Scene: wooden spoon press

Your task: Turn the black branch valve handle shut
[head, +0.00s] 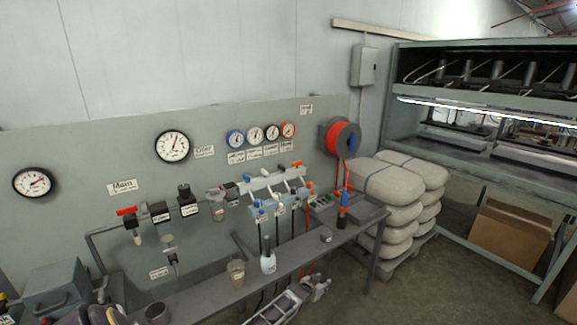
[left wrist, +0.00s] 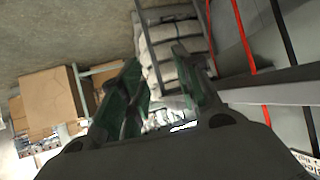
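A manifold (head: 275,200) with several small branch valves is on the grey panel, above the bench. Its handles look white, orange and blue; I cannot clearly pick out a black branch handle at this size. Dark hoses (head: 293,222) hang below it. My left gripper (head: 322,285) is low in front of the bench, below and apart from the manifold. In the left wrist view its two green-padded fingers (left wrist: 158,68) stand apart with nothing gripped between them. My right gripper is not in view.
Red hoses (left wrist: 242,40) hang near my left gripper. Stacked sacks (head: 390,205) and a rack (head: 480,185) stand right. Floor before the sacks is open.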

